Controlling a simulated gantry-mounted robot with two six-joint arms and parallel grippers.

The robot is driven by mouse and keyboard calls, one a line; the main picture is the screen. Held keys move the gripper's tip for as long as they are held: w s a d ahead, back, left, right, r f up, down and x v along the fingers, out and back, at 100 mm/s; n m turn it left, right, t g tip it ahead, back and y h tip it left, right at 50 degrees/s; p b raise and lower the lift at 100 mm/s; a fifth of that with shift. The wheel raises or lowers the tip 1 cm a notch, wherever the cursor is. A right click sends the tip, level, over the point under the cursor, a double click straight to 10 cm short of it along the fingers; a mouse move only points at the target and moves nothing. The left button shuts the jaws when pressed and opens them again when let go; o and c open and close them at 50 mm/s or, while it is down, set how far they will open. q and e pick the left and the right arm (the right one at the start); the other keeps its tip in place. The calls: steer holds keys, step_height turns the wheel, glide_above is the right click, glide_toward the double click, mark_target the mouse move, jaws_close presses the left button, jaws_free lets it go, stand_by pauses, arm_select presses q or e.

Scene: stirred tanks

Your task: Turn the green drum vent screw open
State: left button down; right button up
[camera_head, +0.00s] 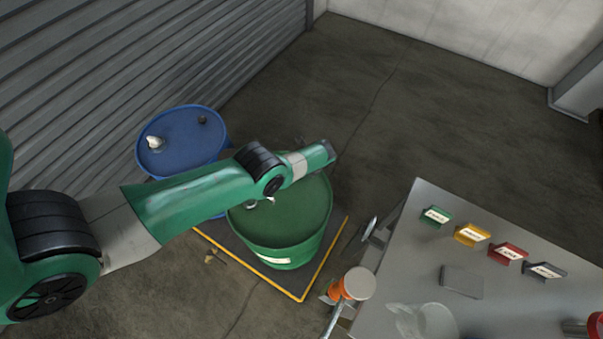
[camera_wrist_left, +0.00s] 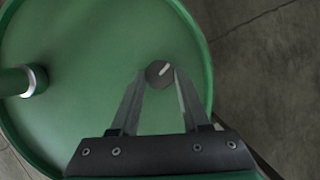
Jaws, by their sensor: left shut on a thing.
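The green drum (camera_head: 290,222) stands on a dark mat with a yellow edge; its lid fills much of the left wrist view (camera_wrist_left: 75,90). The vent screw (camera_wrist_left: 158,72) is a small dark round cap near the lid's rim, with a pale mark slanting to the upper right. My left gripper (camera_wrist_left: 160,84) is shut on the vent screw, one fingertip on each side. In the head view my left arm reaches across the drum and hides the screw and the fingers. My right gripper is in neither view.
A blue drum (camera_head: 185,140) stands behind to the left. A pale-ended green fitting (camera_wrist_left: 25,80) rises from the green lid. A grey table (camera_head: 400,270) with coloured labelled blocks is at the right. An orange and white object (camera_head: 357,284) is at its near-left edge. Floor beyond is clear.

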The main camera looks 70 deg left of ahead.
arm_select(q)
steer(key=shift+w+f+n+g+b, duration=0.15)
steer(key=shift+n+g+b, duration=0.35)
steer(key=shift+n+b, duration=1.05)
steer(key=n+h+b, duration=0.1)
steer(key=n+b, duration=0.1)
steer(key=b, duration=0.5)
steer(key=n+g+h+b, duration=0.1)
steer(key=n+b, duration=0.2)
steer(key=b, duration=0.3)
steer(key=n+g+b, duration=0.1)
steer(key=n+b, duration=0.2)
steer(key=b, duration=0.4)
steer(key=shift+w+a+f+h+b, duration=0.2)
steer(key=shift+a+f+h+b, duration=0.1)
steer(key=shift+a+h, duration=0.1)
steer(key=shift+r+n+b, duration=0.35)
steer(key=shift+n+b, duration=0.1)
steer(key=shift+b, duration=0.25)
steer(key=shift+r, duration=0.1)
steer(key=shift+c, duration=1.9)
jaws_free()
